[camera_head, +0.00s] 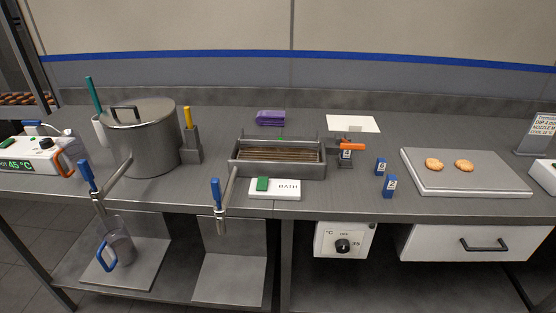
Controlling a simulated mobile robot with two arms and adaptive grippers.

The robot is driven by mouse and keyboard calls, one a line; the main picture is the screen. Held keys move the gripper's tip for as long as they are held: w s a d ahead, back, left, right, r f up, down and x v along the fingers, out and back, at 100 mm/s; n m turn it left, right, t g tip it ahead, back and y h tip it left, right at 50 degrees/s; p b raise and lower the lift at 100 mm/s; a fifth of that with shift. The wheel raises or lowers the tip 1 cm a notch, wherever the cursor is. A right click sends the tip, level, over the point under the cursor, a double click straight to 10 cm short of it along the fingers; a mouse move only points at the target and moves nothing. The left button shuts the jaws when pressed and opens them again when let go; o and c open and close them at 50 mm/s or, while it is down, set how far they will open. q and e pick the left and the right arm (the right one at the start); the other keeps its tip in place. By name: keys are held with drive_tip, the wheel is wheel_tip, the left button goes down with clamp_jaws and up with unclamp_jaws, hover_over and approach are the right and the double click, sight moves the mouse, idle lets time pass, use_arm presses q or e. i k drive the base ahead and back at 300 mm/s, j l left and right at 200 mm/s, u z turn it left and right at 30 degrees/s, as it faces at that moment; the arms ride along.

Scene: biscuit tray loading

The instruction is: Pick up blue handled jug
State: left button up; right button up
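The jug (122,247) is clear, with a blue handle (105,259) on its left side. It stands on a light grey panel (148,273) on the lower level, below the counter at the left. The jug sits under a metal tap (97,200) that comes off the large lidded pot. The clear wall is hard to make out, and I cannot tell what is inside it. Neither of my grippers shows in this view, and nothing is seen holding the jug.
The pot (143,140) stands on the counter (380,140) above the jug. A second blue-handled tap (217,208) sticks out from the metal bath (310,170) over another, empty grey panel (230,278). A white drawer (440,244) is at right. The counter edge overhangs the jug's level.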

sight(114, 236)
drive_tip(key=u, duration=1.25)
